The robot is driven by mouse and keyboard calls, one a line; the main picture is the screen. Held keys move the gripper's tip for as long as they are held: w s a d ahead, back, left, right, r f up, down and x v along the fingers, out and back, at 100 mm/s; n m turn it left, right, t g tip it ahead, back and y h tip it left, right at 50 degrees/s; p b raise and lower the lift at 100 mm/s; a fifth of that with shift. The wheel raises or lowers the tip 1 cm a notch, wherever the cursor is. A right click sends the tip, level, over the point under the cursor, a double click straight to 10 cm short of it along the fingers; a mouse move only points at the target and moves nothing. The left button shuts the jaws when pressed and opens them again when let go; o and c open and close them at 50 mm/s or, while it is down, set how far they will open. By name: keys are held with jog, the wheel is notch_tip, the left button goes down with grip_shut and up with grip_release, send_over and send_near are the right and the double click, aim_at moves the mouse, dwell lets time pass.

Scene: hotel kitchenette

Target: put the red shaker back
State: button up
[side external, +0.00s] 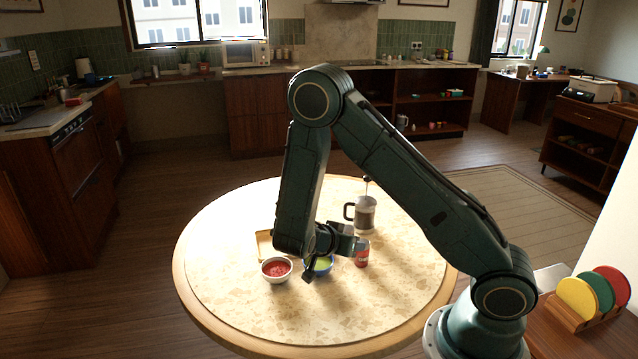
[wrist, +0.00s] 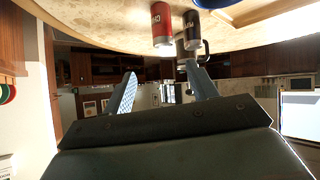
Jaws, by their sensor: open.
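The red shaker (side external: 361,255) stands upright on the round table, just right of my gripper (side external: 333,258) in the side view. In the wrist view the red shaker (wrist: 162,28) appears upside down near the top, beyond the fingertips and not between them. My gripper (wrist: 160,69) is open, with nothing between its fingers. A dark shaker (wrist: 191,31) with pale lettering is beside the red one in the wrist view; I cannot make it out in the side view.
A blue bowl with green contents (side external: 323,265) sits partly behind my gripper. A white bowl of red sauce (side external: 277,271) is to its left, near a partly hidden tray (side external: 264,243). A French press (side external: 365,215) stands behind. The table's (side external: 395,315) front right is clear.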

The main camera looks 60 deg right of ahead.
jog(key=s+a+r+n+t+y, duration=0.2)
jog(key=a+r+n+y, duration=0.2)
jog(key=r, duration=0.4)
jog(key=s+a+r+n+t+y, duration=0.1)
jog(key=s+a+r+n+y, duration=0.15)
jog(key=a+r, duration=0.4)
jog(key=s+a+r+n+t+y, duration=0.3)
jog(key=s+a+r+n+y, duration=0.1)
jog(key=s+r+n, duration=0.6)
jog(key=shift+a+n, duration=0.45)
jog(key=shift+a, duration=0.35)
